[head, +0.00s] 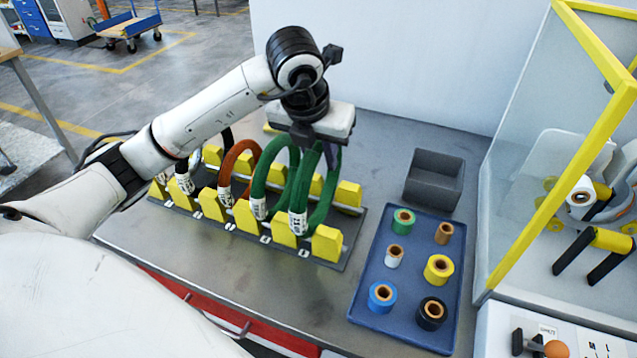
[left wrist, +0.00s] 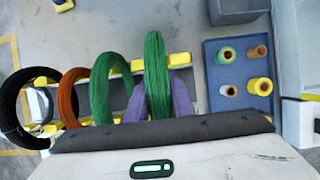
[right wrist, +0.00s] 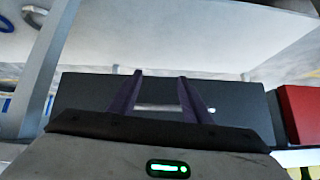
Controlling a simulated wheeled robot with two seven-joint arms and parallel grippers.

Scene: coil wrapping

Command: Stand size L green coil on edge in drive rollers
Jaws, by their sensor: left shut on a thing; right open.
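My left gripper (head: 322,148) is shut on the top of the rightmost green coil (head: 323,205). In the left wrist view its purple fingers (left wrist: 158,100) sit on either side of this green coil (left wrist: 156,60). The coil stands upright in the rack, and its white tag is too small to read. A second green coil (head: 277,180) stands just left of it; it also shows in the left wrist view (left wrist: 98,90). The drive rollers (head: 612,240) are yellow and sit in the machine at the far right. My right gripper (right wrist: 158,85) is open and empty, away from the coils.
The rack (head: 355,225) with yellow blocks also holds an orange coil (head: 228,168) and a black coil (left wrist: 12,105). A blue tray (head: 365,285) with several tape rolls and a grey bin (head: 434,178) lie to the right. A yellow-framed clear panel (head: 525,150) edges the machine.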

